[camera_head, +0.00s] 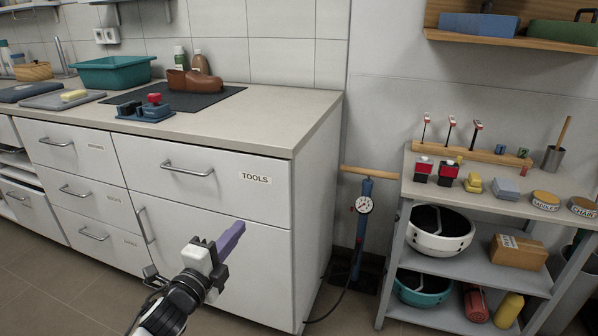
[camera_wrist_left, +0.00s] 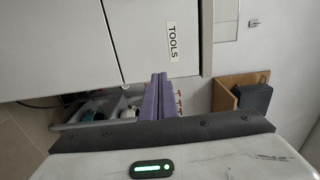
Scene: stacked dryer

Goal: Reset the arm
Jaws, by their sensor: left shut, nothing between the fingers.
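My left gripper (camera_head: 231,238) comes in from the bottom, in front of the white cabinet (camera_head: 222,200) below the TOOLS drawer. Its purple fingers are shut together with nothing between them, pointing up and to the right. In the left wrist view, the same purple fingers (camera_wrist_left: 159,98) stand side by side near the middle, with the TOOLS label beyond. The gripper appears clear of the cabinet. My right gripper is in neither view.
The counter (camera_head: 270,121) holds a teal basin (camera_head: 112,73), a brown shoe (camera_head: 194,81) and a blue tool with a red knob. A blue floor pump (camera_head: 362,225) stands between the cabinet and a grey shelf unit (camera_head: 470,262) with helmets and small items. Open floor lies left of my arm.

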